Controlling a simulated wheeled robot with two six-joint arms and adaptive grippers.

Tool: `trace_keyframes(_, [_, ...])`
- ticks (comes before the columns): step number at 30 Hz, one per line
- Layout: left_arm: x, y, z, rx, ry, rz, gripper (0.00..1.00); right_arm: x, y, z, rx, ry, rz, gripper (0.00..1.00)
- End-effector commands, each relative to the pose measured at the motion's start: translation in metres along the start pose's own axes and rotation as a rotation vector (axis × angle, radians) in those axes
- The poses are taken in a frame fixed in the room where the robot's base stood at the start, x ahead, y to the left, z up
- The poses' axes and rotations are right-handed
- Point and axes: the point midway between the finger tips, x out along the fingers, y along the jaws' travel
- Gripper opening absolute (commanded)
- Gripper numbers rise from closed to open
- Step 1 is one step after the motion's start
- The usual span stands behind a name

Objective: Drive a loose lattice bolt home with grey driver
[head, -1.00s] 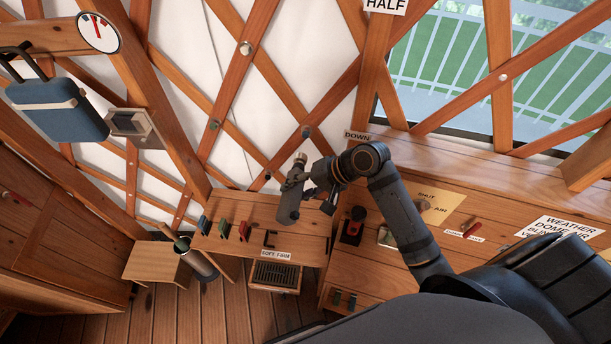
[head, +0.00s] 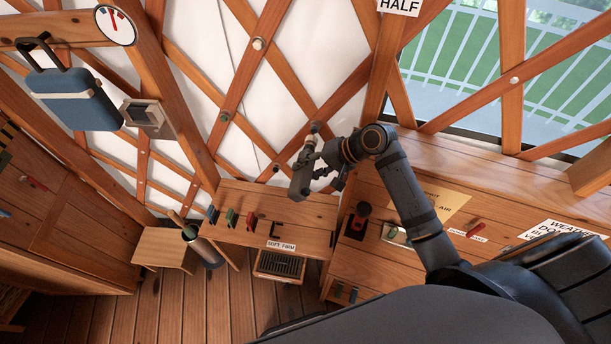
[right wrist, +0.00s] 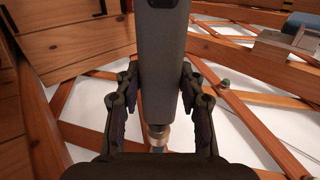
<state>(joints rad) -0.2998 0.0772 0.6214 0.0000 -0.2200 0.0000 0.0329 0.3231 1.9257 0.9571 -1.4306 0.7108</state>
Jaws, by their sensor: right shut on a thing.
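The grey driver (head: 300,181) is held in my right gripper (head: 314,168), in front of the lattice wall. Its body hangs low and its tip end points up, just below a dark bolt (head: 315,128) at a lattice crossing. I cannot tell whether tip and bolt touch. In the right wrist view the driver (right wrist: 162,60) runs between the two fingers of the gripper (right wrist: 160,85), with its metal collar (right wrist: 158,135) at the bottom. Other bolts show at crossings, a pale one (head: 258,43) and a grey one (head: 224,117). My left gripper is out of view.
A wooden shelf (head: 310,208) with coloured pieces stands below the driver. A red and black item (head: 358,221) sits on the bench to the right. A blue case (head: 75,98) hangs at upper left. A grey canister (head: 204,248) stands near a small wooden stand (head: 165,249).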

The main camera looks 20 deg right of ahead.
Motion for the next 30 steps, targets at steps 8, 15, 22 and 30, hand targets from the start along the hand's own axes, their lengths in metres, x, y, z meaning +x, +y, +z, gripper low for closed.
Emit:
trace_keyframes(8, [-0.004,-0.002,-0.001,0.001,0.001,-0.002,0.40,-0.002,-0.002,-0.023,-0.001,0.002,-0.002,0.00])
trace_keyframes(15, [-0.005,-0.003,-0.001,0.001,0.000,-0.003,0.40,-0.001,-0.001,-0.028,-0.001,0.002,-0.003,0.00])
trace_keyframes(22, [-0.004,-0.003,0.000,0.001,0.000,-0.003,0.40,-0.001,-0.001,-0.028,-0.001,0.002,-0.003,0.00])
trace_keyframes(30, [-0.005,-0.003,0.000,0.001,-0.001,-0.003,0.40,-0.001,-0.002,-0.028,-0.001,0.002,-0.003,0.00])
